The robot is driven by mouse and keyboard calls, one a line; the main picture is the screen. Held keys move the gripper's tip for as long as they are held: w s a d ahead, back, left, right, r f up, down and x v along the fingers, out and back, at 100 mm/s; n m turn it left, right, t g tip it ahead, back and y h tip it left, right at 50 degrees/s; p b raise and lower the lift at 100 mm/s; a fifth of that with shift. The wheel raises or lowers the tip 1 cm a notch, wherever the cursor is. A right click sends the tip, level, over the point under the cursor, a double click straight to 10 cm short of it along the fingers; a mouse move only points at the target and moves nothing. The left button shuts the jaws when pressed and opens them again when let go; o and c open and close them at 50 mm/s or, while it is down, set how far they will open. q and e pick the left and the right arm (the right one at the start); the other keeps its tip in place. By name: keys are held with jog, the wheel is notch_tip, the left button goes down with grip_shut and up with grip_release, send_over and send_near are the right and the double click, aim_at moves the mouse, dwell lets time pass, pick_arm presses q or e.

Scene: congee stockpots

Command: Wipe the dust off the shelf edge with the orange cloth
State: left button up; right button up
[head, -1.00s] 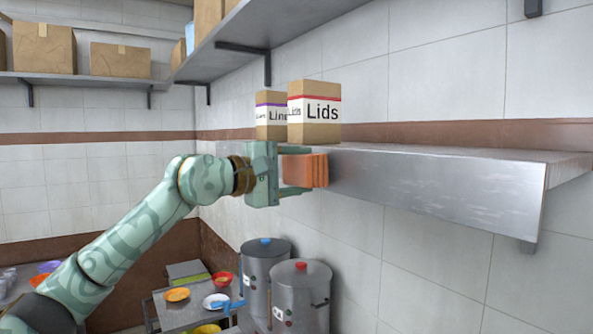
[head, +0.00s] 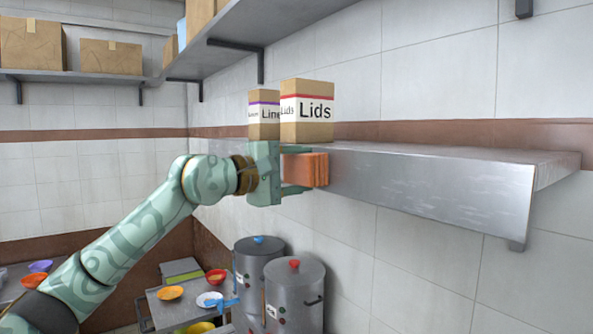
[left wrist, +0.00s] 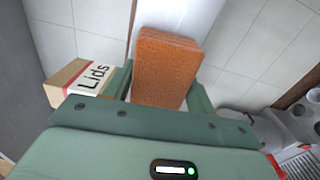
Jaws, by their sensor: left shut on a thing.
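The orange cloth (head: 306,169) is a thick folded pad held between the fingers of my left gripper (head: 297,170). It also shows in the left wrist view (left wrist: 166,68), gripped between both fingers. The metal shelf edge (head: 430,190) runs from behind the gripper to the right, with pale dusty streaks on its front face, mostly toward the right. The cloth is at the left part of this face; whether it touches cannot be told for certain. My right gripper is not in view.
A "Lids" box (head: 307,112) and a second box (head: 264,115) stand on the shelf just above the gripper. Steel stockpots (head: 295,298) stand below, beside a small table with bowls and plates (head: 170,293). The space before the shelf's right part is clear.

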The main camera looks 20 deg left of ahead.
aim_at(306, 172)
pick_arm(q)
jog(key=shift+s+d+b, duration=0.4)
jog(key=shift+s+d, duration=0.1)
jog(key=shift+d, duration=0.3)
jog(key=shift+s+d+b, duration=0.35)
jog(key=shift+s+d, duration=0.1)
jog(key=shift+d, duration=0.3)
jog(key=shift+w+a+r+p, duration=0.1)
jog(key=shift+w+a+p, duration=0.35)
jog(key=shift+a, duration=0.15)
jog(key=shift+w+a+r+p, duration=0.1)
jog(key=shift+w+a+p, duration=0.25)
jog(key=shift+a, duration=0.2)
jog(key=shift+w+a+f+p, duration=0.15)
jog(key=shift+w+a+p, duration=0.15)
jog(key=shift+a, duration=0.3)
jog(key=shift+s+a+f+b, duration=0.25)
jog(key=shift+s+b, duration=0.15)
jog(key=shift+b, duration=0.15)
jog(key=b+v, duration=0.1)
jog(key=v, duration=0.1)
jog(key=b+v, duration=0.1)
jog(key=v, duration=0.1)
jog(key=shift+s+a+r, duration=0.2)
jog(key=shift+s, duration=0.15)
